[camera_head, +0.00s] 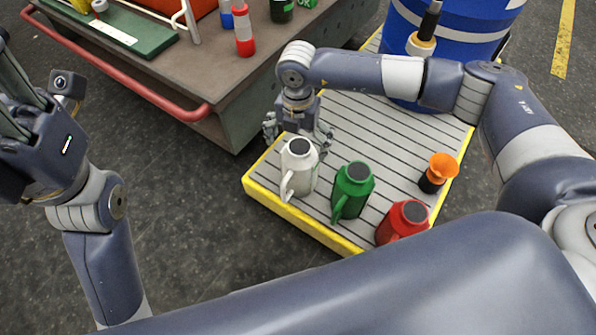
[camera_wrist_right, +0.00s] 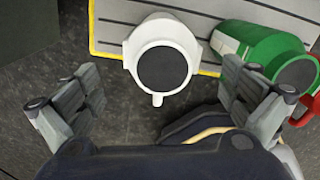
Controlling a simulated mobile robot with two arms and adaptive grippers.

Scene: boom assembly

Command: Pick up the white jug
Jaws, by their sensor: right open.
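The white jug (camera_head: 299,166) stands upright at the front left corner of the yellow-edged slatted platform (camera_head: 375,135), its handle toward the front. In the right wrist view the white jug (camera_wrist_right: 163,58) shows its dark round top, ahead of and between the fingers. My right gripper (camera_head: 298,135) is open and empty, just behind the jug in the head view. Its spread fingers also show in the right wrist view (camera_wrist_right: 160,105). I cannot tell whether they touch the jug. My left gripper (camera_head: 22,110) is raised at the left edge, away from the platform; its fingertips are partly cut off.
A green jug (camera_head: 352,190) stands right of the white one, with a red jug (camera_head: 402,221) farther right. An orange-topped black container (camera_head: 438,172) and a blue barrel (camera_head: 450,30) are also there. A cart with a red rail (camera_head: 130,80) stands at the back left.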

